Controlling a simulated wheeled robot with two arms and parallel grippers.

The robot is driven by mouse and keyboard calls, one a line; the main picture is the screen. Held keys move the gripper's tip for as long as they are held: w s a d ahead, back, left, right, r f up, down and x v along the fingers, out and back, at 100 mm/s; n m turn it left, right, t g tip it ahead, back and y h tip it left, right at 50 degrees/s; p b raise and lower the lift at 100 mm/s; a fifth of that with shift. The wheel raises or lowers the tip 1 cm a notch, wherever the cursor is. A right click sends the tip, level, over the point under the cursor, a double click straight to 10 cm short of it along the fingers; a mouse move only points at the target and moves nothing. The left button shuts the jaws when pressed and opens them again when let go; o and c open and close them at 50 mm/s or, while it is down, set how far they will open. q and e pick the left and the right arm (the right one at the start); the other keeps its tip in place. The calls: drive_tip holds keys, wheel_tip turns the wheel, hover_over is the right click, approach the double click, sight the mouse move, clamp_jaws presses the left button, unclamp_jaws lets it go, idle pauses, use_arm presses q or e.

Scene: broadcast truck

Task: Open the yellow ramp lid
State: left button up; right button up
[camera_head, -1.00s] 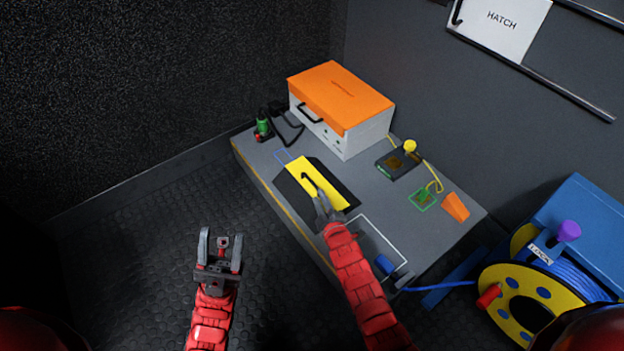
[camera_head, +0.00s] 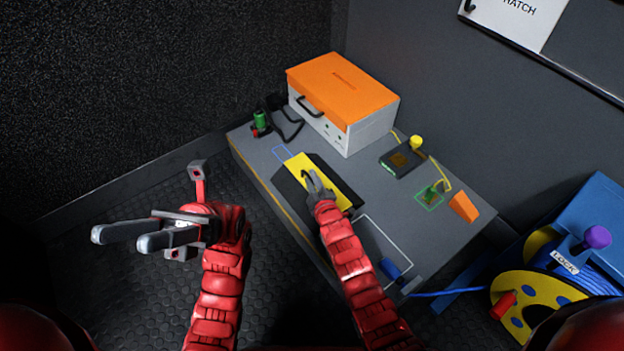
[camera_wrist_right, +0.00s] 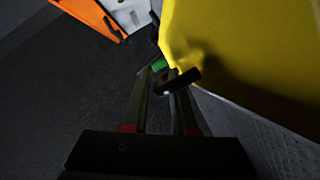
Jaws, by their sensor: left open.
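The yellow ramp lid (camera_head: 301,165) lies on the dark ramp (camera_head: 291,186) on the grey bench, looking flat and closed. My right gripper (camera_head: 312,183) is down at the lid's dark handle and covers most of it in the head view. In the right wrist view the lid (camera_wrist_right: 235,50) fills the upper right. The black handle (camera_wrist_right: 180,82) crosses the tip of one finger of my right gripper (camera_wrist_right: 168,85). The fingers are parted, but I cannot tell whether they grip it. My left gripper (camera_head: 120,236) is open and empty, above the floor left of the bench.
An orange-topped white case (camera_head: 343,88) stands at the back of the bench (camera_head: 388,218). A green and black device (camera_head: 261,122) sits at the back left. A small dark box (camera_head: 402,158) and an orange wedge (camera_head: 463,207) are to the right. A yellow and blue cable reel (camera_head: 540,297) stands at right.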

drive_tip(key=shift+c, duration=0.2)
clamp_jaws()
idle(1.2)
